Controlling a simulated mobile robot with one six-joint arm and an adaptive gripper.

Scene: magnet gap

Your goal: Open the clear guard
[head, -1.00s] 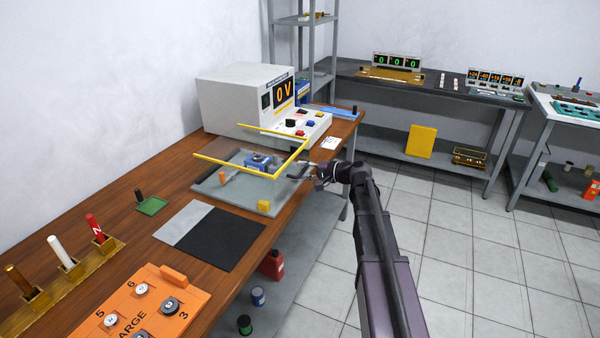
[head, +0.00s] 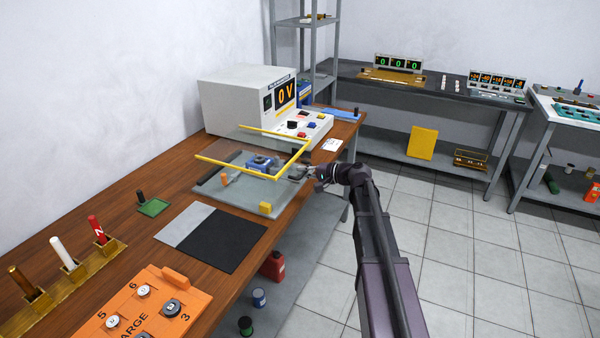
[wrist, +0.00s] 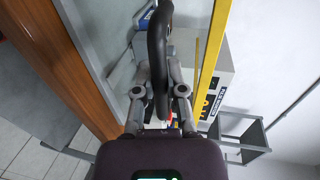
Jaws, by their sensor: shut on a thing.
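The clear guard (head: 236,167) has yellow edges and sits over a grey base plate (head: 240,199) on the wooden bench. A blue device (head: 260,163) shows under the guard. My gripper (head: 300,173) is at the guard's right front corner. In the wrist view, my gripper (wrist: 160,95) has its two grey fingers closed on a dark curved handle (wrist: 157,45). A yellow edge of the guard (wrist: 214,45) runs just right of the handle there. The guard's hinge is not clear to see.
A white power unit (head: 245,103) reading 0 V stands behind the guard. A yellow block (head: 265,208) and an orange block (head: 225,180) are on the base plate. A black mat (head: 222,240) lies nearer. Free floor (head: 440,240) is to the right.

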